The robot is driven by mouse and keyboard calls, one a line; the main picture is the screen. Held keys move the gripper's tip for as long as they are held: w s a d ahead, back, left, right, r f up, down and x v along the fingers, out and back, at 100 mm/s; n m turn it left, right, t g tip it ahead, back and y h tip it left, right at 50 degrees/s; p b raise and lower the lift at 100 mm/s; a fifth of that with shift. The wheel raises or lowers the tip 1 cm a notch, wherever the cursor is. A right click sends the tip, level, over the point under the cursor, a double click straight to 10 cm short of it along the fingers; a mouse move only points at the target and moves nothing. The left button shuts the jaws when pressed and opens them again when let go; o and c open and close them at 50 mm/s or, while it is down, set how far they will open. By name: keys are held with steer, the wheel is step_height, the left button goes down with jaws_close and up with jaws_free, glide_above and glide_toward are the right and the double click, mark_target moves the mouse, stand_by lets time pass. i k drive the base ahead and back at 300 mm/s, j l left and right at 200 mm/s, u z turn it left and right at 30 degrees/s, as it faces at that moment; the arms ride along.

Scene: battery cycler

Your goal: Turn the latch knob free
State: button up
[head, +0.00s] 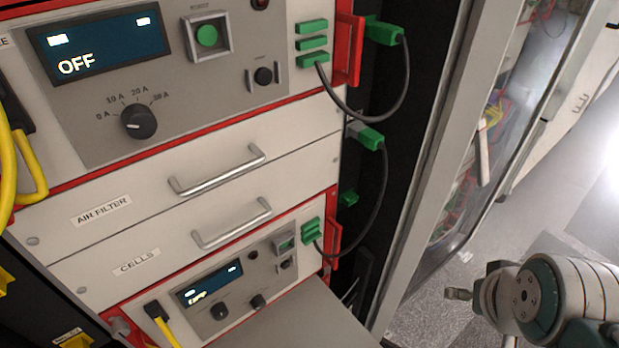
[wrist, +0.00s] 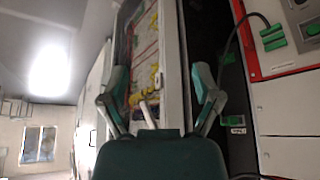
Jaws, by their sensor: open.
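My gripper (wrist: 162,108) is open and empty in the wrist view, its two green and grey fingers spread wide. Behind the gap between them stands a glazed cabinet door with a white handle (wrist: 149,112); the gripper does not appear to touch it. In the head view this handle (head: 482,160) is upright on the door (head: 440,140), right of the rack. No part is labelled as the latch knob. Small round fasteners (head: 32,241) sit on the left edges of the drawer fronts, and I cannot tell whether one is the latch knob. My arm shows at lower right.
The rack has an upper panel reading OFF with a black dial (head: 138,121), an AIR FILTER drawer with a metal handle (head: 218,170), and a CELLS drawer (head: 135,265). Green-plugged cables (head: 386,180) loop out at its right side. Grey floor (head: 535,215) is clear beyond the door.

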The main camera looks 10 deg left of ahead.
mark_target(120, 330)
steer(key=u, duration=1.65)
